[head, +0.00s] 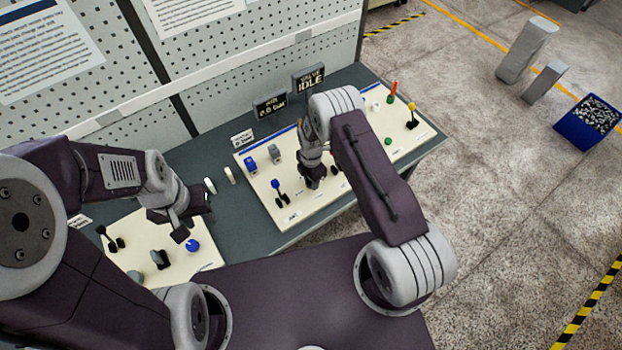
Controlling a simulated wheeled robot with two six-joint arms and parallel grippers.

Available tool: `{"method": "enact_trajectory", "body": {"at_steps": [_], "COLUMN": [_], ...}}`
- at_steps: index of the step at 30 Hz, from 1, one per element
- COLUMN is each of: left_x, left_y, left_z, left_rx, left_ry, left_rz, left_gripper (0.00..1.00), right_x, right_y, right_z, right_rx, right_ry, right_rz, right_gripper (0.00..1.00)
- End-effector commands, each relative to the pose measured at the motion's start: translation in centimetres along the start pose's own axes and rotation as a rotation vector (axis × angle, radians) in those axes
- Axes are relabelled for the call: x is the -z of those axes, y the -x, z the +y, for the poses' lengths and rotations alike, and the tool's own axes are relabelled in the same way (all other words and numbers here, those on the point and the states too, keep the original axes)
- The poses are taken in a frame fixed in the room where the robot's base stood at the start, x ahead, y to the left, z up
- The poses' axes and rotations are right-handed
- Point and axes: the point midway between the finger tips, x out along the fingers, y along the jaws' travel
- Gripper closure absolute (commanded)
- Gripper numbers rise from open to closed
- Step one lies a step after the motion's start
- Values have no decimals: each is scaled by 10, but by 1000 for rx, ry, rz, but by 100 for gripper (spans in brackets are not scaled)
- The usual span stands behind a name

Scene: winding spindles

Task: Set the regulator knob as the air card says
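A small white card (242,138) stands at the back left of the cream control panel (315,210); its print is too small to read surely. A dark display (270,105) behind the panel reads about 0.0 bar. I cannot tell which control is the regulator knob; a blue control (250,165) and a grey control (274,153) stand at the panel's left back. My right gripper (313,181) points down low over the panel's middle; its fingers and anything between them are hard to see. My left gripper (190,225) is above the left panel, near a round blue knob (192,245).
A second display (309,80) reads VALVE IDLE. A lever with a blue top (277,190) stands left of my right gripper. Red, green and yellow-topped controls (411,118) are at the right. Two small pale cylinders (229,175) stand between the panels. A pegboard wall closes the back.

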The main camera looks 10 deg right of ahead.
Motion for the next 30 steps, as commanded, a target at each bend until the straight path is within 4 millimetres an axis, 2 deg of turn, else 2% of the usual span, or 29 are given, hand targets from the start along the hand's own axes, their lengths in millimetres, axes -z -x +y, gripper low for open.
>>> {"method": "enact_trajectory", "body": {"at_steps": [8, 13, 30], "left_x": [0, -1, -6], "left_y": [-3, -11, -53], "left_z": [0, 0, -1], "left_rx": [0, 0, 0], "left_ry": [0, 0, 0], "left_rz": [0, 0, 0], "left_gripper": [64, 64, 64], "right_x": [0, 0, 0], "right_y": [0, -2, -2], "right_z": [1, 1, 2], "right_rx": [-1, -1, -4], "right_ry": [-19, -90, -597], "right_rz": [0, 0, 1], "right_gripper": [100, 100, 100]}}
